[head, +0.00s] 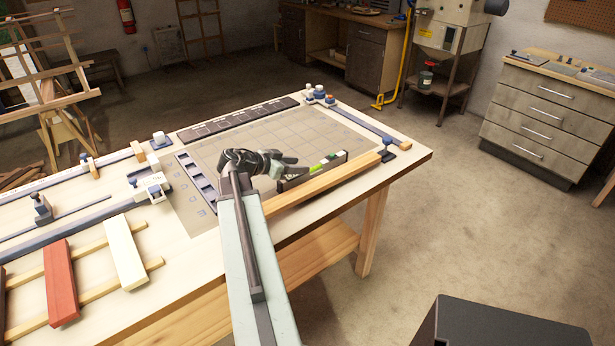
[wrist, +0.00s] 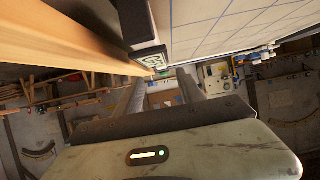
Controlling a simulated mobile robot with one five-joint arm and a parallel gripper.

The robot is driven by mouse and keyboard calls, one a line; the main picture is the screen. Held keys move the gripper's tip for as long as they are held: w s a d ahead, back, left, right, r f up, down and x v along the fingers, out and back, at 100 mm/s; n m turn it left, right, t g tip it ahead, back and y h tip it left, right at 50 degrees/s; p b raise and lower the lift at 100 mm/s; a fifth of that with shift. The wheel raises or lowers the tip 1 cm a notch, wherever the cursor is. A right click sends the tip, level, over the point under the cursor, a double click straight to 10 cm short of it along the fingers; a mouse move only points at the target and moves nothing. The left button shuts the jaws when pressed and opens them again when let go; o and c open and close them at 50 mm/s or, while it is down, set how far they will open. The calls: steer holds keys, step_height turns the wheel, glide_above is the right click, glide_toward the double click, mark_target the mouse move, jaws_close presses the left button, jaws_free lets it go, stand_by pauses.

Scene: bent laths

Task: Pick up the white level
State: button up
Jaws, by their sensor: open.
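The level (head: 326,167) is a short bar lying on the gridded mat near the table's front right edge. It shows a dark side, pale patches on top and a bright green part. My gripper (head: 297,165) is at its left end, and its fingers hide part of that end. In the wrist view, a dark bar with a pale end (wrist: 151,57), which looks like the level, is at the top, beyond my gripper (wrist: 163,88). The two fingers there are apart with nothing between them. I cannot tell whether a finger touches the level.
A long wooden strip (head: 323,185) runs along the table edge just in front of the level. The gridded mat (head: 285,128) is clear behind it. A red block (head: 60,283) and a cream block (head: 125,253) lie at left.

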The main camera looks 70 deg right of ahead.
mark_target(312, 168)
steer(key=shift+b+x, duration=0.65)
steer(key=shift+x, duration=0.6)
steer(key=s+d+f+b, duration=0.1)
steer(key=d+f+b, duration=0.2)
steer(key=shift+s+f, duration=0.15)
steer(key=shift+s, duration=0.25)
steer(key=shift+s+d, duration=0.25)
jaws_close()
